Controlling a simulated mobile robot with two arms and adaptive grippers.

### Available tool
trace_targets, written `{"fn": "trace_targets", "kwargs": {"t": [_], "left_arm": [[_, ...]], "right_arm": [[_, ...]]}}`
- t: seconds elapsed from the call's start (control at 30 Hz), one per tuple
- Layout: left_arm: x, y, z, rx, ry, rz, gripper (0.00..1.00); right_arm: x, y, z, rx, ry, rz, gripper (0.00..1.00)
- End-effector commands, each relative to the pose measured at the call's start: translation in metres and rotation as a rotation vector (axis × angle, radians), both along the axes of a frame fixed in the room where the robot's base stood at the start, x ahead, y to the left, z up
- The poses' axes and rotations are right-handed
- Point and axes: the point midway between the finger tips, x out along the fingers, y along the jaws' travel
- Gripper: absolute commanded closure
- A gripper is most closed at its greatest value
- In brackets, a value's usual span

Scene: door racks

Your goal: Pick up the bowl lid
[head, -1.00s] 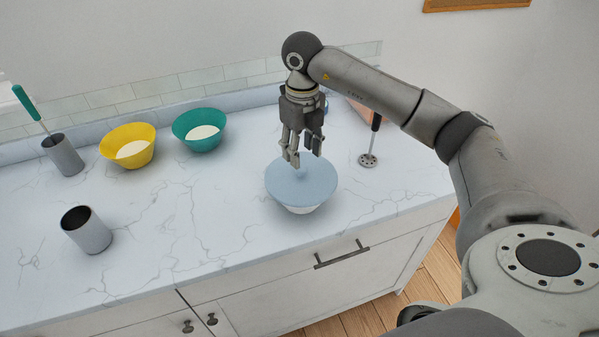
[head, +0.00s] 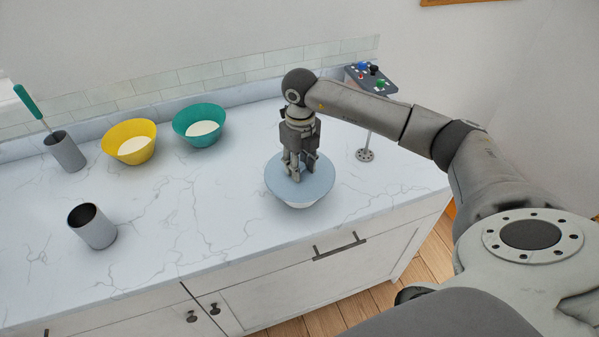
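The bowl lid (head: 318,185) is a flat light-blue disc on top of a white bowl (head: 300,206) near the counter's front edge. My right gripper (head: 302,175) points straight down at the middle of the lid. Its fingertips are at the lid's centre, where they hide the knob. I cannot tell whether the fingers are closed on the knob or only around it. The lid still sits on the bowl. My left gripper is not in view.
A yellow bowl (head: 130,136) and a teal bowl (head: 198,118) stand at the back left. A grey cup (head: 94,229) stands front left, and another holder (head: 65,153) holds a green-handled tool (head: 28,105). A button panel on a stand (head: 365,155) is behind my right arm.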

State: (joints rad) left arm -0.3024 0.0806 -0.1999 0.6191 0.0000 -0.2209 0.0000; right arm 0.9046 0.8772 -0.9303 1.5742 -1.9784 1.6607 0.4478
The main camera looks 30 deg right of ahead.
Motion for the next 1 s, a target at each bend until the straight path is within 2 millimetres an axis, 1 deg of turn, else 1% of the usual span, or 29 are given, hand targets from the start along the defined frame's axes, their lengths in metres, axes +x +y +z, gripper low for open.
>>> {"fn": "trace_targets", "kwargs": {"t": [0.03,0.2,0.47,0.67,0.77,0.87,1.0], "left_arm": [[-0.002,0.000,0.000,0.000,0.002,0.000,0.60],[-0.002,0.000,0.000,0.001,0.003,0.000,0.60],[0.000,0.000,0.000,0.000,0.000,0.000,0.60],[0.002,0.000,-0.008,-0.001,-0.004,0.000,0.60],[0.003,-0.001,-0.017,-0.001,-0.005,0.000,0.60],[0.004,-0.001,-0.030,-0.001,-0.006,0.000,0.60],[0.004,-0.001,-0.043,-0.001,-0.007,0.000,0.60]], "right_arm": [[0.000,0.000,0.000,-0.001,0.000,0.000,0.78],[0.000,0.000,0.000,-0.001,0.001,0.000,1.00],[0.000,0.000,0.000,0.000,0.000,0.000,1.00],[0.001,0.000,0.006,0.000,-0.002,0.000,1.00],[0.001,0.000,0.015,-0.001,-0.005,0.001,1.00],[0.000,0.001,0.031,0.000,-0.007,0.003,1.00],[-0.024,0.019,0.064,0.000,-0.009,0.006,1.00]]}}
